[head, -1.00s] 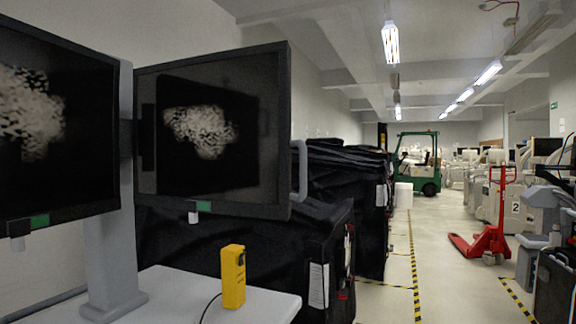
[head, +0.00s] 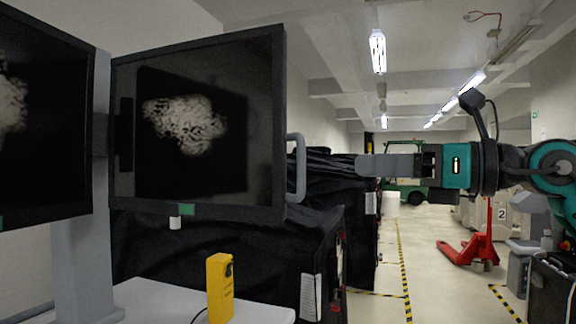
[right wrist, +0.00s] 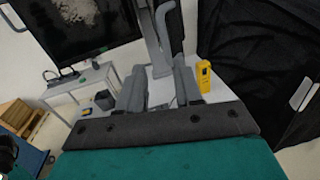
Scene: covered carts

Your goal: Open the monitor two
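Two dark monitors share a pale stand in the head view: one is cut off at the left edge (head: 40,150), the other (head: 200,120) stands to its right. No number shows on either. The right-hand monitor has a grey handle (head: 298,168) on its right edge. My right gripper (head: 362,165) reaches in from the right and points left at the handle, with a gap between them. In the right wrist view the two fingers (right wrist: 160,90) are apart with nothing between them; the handle (right wrist: 172,30) shows beyond them. My left gripper is out of view.
A yellow device (head: 220,288) stands on the white cart top (head: 160,300) below the monitor. Black-covered carts (head: 250,260) stand behind it. A red pallet jack (head: 475,245) and green forklift (head: 400,192) are farther off. The striped floor aisle is open.

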